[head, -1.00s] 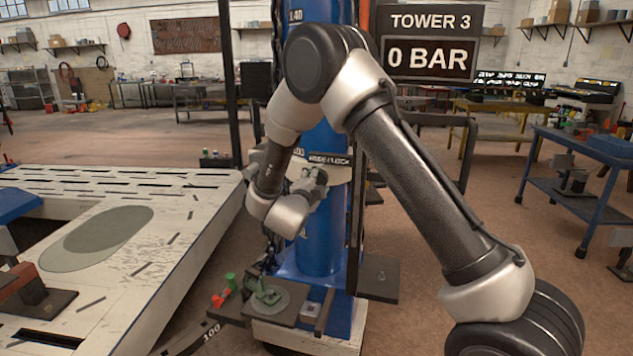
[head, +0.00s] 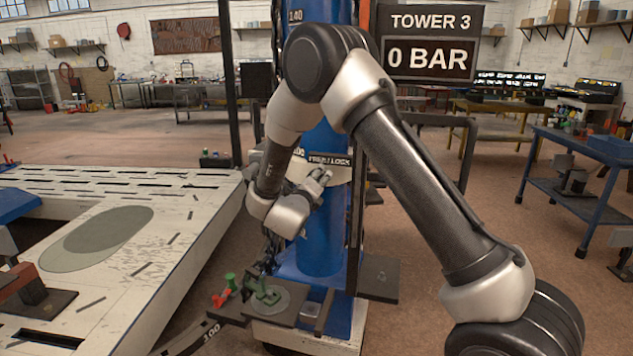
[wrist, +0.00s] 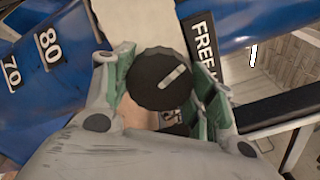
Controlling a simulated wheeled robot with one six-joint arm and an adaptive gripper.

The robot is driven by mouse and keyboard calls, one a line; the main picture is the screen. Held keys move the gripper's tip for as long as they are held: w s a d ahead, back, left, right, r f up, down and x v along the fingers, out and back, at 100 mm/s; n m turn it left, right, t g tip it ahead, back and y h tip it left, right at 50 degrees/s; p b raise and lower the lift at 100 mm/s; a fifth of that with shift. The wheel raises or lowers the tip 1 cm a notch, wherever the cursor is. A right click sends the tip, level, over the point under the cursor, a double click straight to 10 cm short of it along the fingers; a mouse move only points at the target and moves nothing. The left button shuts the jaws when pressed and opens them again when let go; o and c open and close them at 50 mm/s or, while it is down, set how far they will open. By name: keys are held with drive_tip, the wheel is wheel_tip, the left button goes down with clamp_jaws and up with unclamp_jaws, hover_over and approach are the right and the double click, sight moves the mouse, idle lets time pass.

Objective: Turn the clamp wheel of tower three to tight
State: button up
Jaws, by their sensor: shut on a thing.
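The clamp wheel (wrist: 147,88) is a dark round knob with a pale pointer line in the wrist view. The line slants toward the upper right, roughly toward the FREE lettering. My gripper (wrist: 162,82) has its green-padded fingers shut on the wheel, one on each side. Tower three (head: 322,235) is a blue column in the head view, with a FREE/LOCK label (head: 330,160) on a pale band. In that view my arm hides the wheel. The display (head: 430,43) reads TOWER 3, 0 BAR. The rest of the label in the wrist view is mostly hidden by a finger.
A pale slotted bench (head: 150,262) lies at left. A dark plate with a green clamp (head: 264,293) sits low at the tower's foot. A dark bracket (head: 378,278) juts out at its right. A blue cart (head: 575,165) stands at far right, with open floor between.

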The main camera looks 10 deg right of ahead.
drive_tip(key=shift+m, duration=2.3)
drive_tip(key=o, duration=1)
drive_tip(key=v, duration=1.2)
